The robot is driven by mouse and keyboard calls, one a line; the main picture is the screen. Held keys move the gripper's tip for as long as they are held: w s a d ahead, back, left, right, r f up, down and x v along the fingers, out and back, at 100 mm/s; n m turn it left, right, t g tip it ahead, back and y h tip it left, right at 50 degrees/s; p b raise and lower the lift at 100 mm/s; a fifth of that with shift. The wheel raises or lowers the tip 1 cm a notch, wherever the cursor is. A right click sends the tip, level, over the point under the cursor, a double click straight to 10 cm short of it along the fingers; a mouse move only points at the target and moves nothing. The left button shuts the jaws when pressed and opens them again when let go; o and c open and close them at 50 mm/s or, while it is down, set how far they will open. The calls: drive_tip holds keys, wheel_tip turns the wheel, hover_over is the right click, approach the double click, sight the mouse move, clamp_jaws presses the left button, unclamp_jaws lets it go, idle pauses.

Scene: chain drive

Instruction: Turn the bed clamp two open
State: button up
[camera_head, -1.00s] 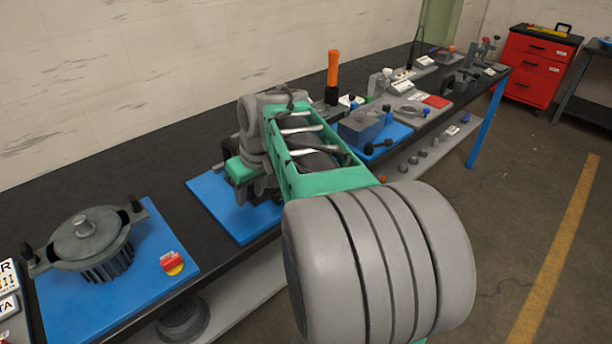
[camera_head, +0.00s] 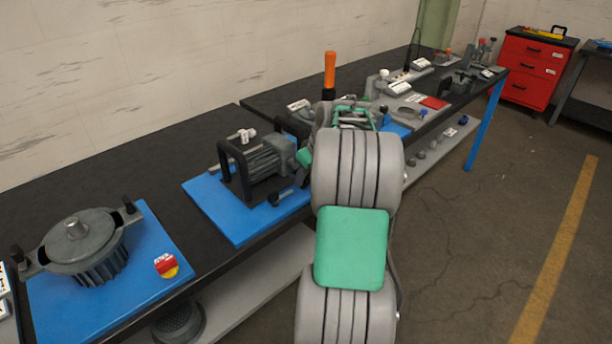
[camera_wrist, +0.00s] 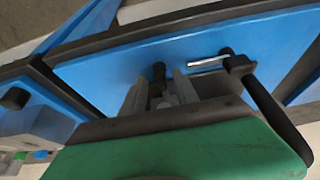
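In the wrist view my gripper (camera_wrist: 160,92) points down over a blue base plate (camera_wrist: 110,70). Its two grey fingers stand apart. A small dark upright clamp knob (camera_wrist: 158,72) shows in line with the gap between them; I cannot tell whether they touch it. I cannot tell which clamp is number two. In the head view my arm hides the fingers and most of the blue plate behind it.
A motor unit (camera_head: 262,170) on a blue plate (camera_head: 215,207) stands left of my arm. A lidded pot (camera_head: 85,240) and red-yellow button (camera_head: 166,266) are further left. An orange handle (camera_head: 330,70) rises behind my arm. A red drawer cabinet (camera_head: 530,75) stands far right.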

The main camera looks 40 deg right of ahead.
drive_tip(key=shift+c, duration=0.6)
clamp_jaws()
drive_tip(key=shift+a+m, duration=0.1)
drive_tip(key=shift+m, duration=0.3)
drive_tip(key=m, duration=0.1)
drive_tip(key=m+h+b, duration=0.1)
drive_tip(key=shift+w+a+m+b, duration=0.1)
drive_tip(key=shift+a+m+b, duration=0.05)
drive_tip(key=shift+m+b, duration=0.15)
drive_tip(key=m+h, duration=0.1)
drive_tip(key=m, duration=0.2)
drive_tip(key=shift+a+m+g+h+b, duration=0.2)
drive_tip(key=shift+m+g+h+b, duration=0.1)
drive_tip(key=shift+g+h, duration=0.1)
drive_tip(key=m, duration=0.1)
drive_tip(key=m+g+h, duration=0.1)
drive_tip(key=m, duration=0.3)
drive_tip(key=shift+w+a+r+p, duration=0.15)
drive_tip(key=shift+w+p, duration=0.1)
drive_tip(key=shift+p, duration=0.1)
drive_tip(key=m+g+p, duration=0.1)
drive_tip(key=m, duration=0.2)
drive_tip(key=m+g+p, duration=0.1)
drive_tip(key=m, duration=0.2)
drive_tip(key=shift+w+g+h, duration=0.2)
drive_tip(key=shift+g+h, duration=0.1)
drive_tip(key=shift+h, duration=0.1)
